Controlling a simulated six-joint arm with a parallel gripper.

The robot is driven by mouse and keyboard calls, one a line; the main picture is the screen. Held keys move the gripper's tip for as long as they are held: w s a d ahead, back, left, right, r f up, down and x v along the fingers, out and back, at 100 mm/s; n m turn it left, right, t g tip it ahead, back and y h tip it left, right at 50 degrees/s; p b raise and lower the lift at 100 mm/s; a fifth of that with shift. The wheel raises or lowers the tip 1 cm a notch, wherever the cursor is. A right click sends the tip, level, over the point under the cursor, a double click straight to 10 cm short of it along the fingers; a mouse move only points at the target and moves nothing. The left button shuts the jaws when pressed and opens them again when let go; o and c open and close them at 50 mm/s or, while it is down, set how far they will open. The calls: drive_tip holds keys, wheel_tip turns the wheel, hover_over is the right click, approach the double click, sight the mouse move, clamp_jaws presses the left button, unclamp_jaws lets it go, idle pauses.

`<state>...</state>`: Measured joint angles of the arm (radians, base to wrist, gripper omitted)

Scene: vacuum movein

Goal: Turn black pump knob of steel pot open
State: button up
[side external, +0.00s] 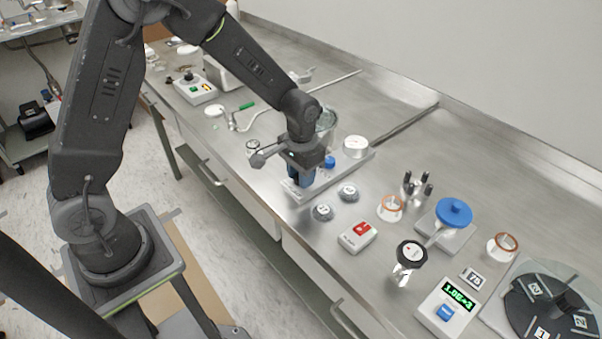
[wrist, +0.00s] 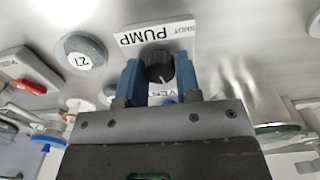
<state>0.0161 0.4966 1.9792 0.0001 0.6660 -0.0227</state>
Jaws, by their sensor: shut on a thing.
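The black pump knob (wrist: 158,66) shows in the wrist view in front of a white plate (wrist: 150,34) lettered PUMP and SHUT, upside down in the picture. My gripper (wrist: 157,76) is shut on the knob, one blue finger on each side. A thin pale mark on the knob points down and slightly right in the wrist view. In the side view my gripper (side external: 302,182) points down at the bench and hides the knob. The steel pot (side external: 326,119) stands behind my wrist and is partly hidden. A shiny steel cylinder (wrist: 248,98) shows right of the gripper in the wrist view.
A blue knob (side external: 353,162) and a white round part (side external: 355,146) are close right of my gripper. Round grey discs (side external: 323,212) and a red-switch box (side external: 358,236) lie in front. A green-handled valve (side external: 246,106) is to the left. Bench behind is mostly clear.

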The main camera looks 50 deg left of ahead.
drive_tip(key=shift+m, duration=1.1)
drive_tip(key=o, duration=0.9)
wheel_tip(320, 180, up, 14)
drive_tip(key=shift+f, duration=0.1)
